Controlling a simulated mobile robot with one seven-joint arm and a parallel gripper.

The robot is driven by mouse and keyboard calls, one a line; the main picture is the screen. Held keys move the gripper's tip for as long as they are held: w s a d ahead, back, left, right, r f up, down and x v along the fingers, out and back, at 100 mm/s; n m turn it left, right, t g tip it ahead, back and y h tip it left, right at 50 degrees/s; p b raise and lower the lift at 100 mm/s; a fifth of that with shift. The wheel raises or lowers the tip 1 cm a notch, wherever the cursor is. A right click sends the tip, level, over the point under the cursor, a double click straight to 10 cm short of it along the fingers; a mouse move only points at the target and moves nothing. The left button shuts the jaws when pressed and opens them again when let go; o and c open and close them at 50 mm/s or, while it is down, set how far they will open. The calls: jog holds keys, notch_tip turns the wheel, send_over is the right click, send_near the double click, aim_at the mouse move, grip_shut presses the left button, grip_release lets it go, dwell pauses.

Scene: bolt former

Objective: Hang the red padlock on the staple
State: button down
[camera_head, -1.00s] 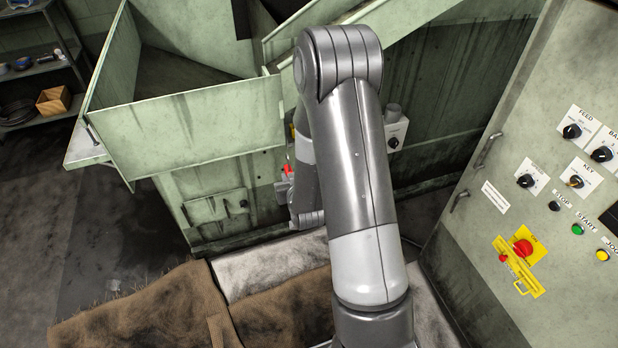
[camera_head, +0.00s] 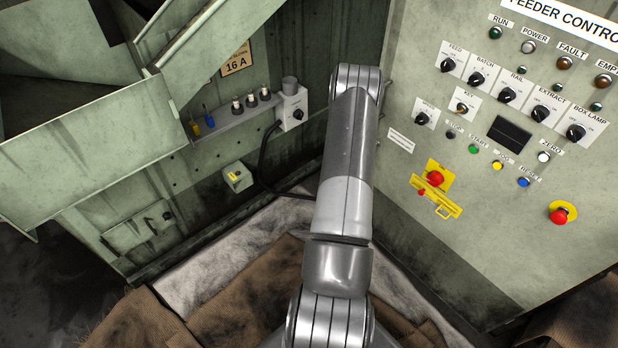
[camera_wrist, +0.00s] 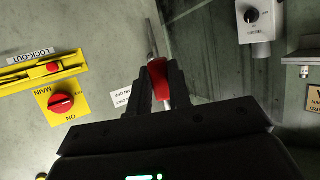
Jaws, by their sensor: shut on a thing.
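The red padlock (camera_wrist: 158,78) is between the fingers of my gripper (camera_wrist: 161,88) in the wrist view. A thin metal part shows beyond its red body; the shackle's exact pose is hard to tell. The yellow lockout bar (camera_wrist: 18,80) with a small red piece (camera_wrist: 53,68) is to the left, apart from the padlock. In the head view the bar (camera_head: 451,209) is on the control panel below a red main switch (camera_head: 435,178), with a yellow loop, perhaps the staple, at its lower edge. My gripper and the padlock are hidden behind my arm there.
The control panel (camera_head: 480,235) fills the right, with knobs, buttons and a red emergency stop (camera_head: 559,216). A grey switch box (camera_head: 292,107) with a black cable stands on the green machine wall to the left. Brown sacking (camera_head: 240,285) lies below.

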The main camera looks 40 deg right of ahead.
jog(key=s+d+f+m+g+h, duration=0.1)
jog(key=s+d+f+m+g, duration=0.2)
jog(key=s, duration=1)
jog(key=s+d+f+m+g+h, duration=0.1)
jog(key=s+f+m+g, duration=0.4)
jog(key=s, duration=0.7)
jog(key=d+f+n+t, duration=0.1)
jog(key=d+f, duration=0.2)
jog(key=d, duration=1.2)
jog(key=shift+f+n, duration=0.4)
jog(key=shift+s, duration=0.1)
jog(key=c, duration=1.3)
grip_release()
jog(key=shift+o, duration=0.2)
